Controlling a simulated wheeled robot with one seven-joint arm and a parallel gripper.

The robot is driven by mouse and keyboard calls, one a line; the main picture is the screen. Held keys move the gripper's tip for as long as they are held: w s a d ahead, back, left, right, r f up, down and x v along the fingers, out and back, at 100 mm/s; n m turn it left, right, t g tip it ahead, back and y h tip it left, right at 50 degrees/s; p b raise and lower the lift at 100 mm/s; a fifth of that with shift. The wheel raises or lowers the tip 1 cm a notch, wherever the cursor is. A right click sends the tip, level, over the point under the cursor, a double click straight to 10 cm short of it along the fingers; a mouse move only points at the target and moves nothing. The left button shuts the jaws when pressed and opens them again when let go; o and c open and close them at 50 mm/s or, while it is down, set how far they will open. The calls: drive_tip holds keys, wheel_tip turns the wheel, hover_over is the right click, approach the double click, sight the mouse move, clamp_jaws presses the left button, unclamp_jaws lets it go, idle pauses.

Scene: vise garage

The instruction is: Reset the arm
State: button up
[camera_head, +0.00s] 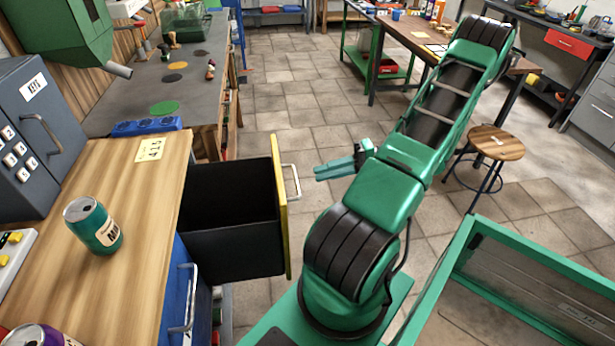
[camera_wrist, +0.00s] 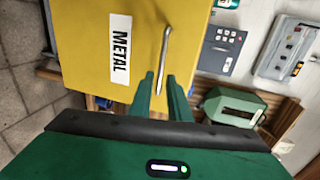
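My arm is extended across the middle of the head view, over the floor to the right of an open drawer. My gripper (camera_head: 318,171) has two teal fingers, near the drawer's front. In the wrist view the handle (camera_wrist: 163,55) lies ahead, lined up with the gap. The yellow drawer front (camera_wrist: 85,50) bears a METAL label.
The black drawer (camera_head: 230,240) is pulled out from the wooden-topped bench (camera_head: 125,280). A green can (camera_head: 93,225) stands on that bench. A green-framed bin (camera_head: 480,235) is at lower right. A stool (camera_head: 495,143) stands behind my arm. Tiled floor is clear farther back.

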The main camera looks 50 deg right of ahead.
drive_tip(key=shift+v, duration=0.85)
drive_tip(key=w+a+r+n+g+h, duration=0.2)
drive_tip(key=a+r+g+h, duration=0.4)
drive_tip(key=a+g, duration=0.4)
drive_tip(key=s+a+r+h, duration=0.5)
drive_tip(key=s+a+r, duration=0.2)
drive_tip(key=r, duration=0.5)
drive_tip(key=shift+s+h, duration=0.4)
drive_tip(key=shift+s, duration=0.85)
drive_tip(key=shift+a, duration=0.1)
